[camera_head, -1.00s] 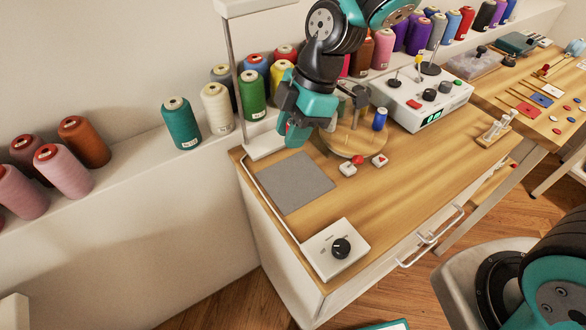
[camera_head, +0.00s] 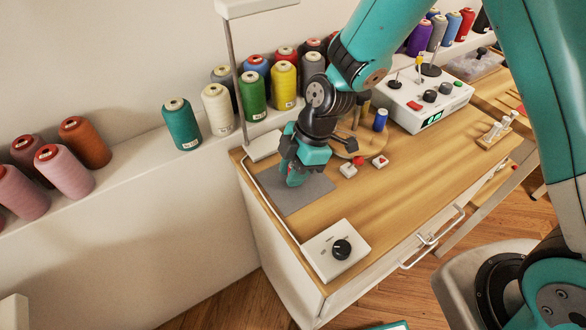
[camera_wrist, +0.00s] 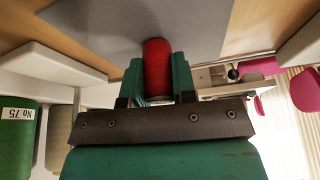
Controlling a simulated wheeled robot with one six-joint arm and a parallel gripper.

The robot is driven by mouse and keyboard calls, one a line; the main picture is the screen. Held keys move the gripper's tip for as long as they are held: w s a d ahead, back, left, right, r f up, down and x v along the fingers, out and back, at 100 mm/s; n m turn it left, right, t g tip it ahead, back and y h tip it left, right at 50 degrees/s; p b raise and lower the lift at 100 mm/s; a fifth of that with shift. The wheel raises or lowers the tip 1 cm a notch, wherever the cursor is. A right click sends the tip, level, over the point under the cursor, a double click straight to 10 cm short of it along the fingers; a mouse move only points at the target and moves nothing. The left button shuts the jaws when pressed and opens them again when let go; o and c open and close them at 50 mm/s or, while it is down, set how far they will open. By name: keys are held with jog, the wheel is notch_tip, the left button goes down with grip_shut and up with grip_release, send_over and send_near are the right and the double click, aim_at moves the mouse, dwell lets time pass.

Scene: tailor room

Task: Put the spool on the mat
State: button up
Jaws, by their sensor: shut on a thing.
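My gripper (camera_head: 294,177) is low over the grey mat (camera_head: 303,199) at the left end of the wooden desk. In the wrist view, my gripper (camera_wrist: 158,75) is shut on a red spool (camera_wrist: 157,55), with a teal finger on each side of it. The mat (camera_wrist: 105,22) lies behind the spool's far end in that view. I cannot tell whether the spool touches the mat. In the head view the spool is mostly hidden by the gripper.
A white box with a black knob (camera_head: 336,250) sits at the front. A lamp post (camera_head: 237,85) rises behind the mat. Large thread cones (camera_head: 182,125) line the back ledge.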

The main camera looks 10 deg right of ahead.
jog(key=o, duration=0.9)
jog(key=shift+f, duration=0.1)
jog(key=shift+r, duration=0.25)
jog(key=v, duration=1.1)
jog(key=s+d+r+m, duration=0.1)
jog(key=s+r+m, duration=0.4)
jog(key=s+m, duration=0.2)
jog(key=s+d+r+m+t, duration=0.1)
jog(key=s+d+r+m, duration=0.1)
jog(key=s+r+m, duration=0.4)
jog(key=s+m, duration=0.1)
jog(key=s, duration=0.3)
jog(key=shift+s+r, duration=0.3)
jog(key=shift+s, duration=0.1)
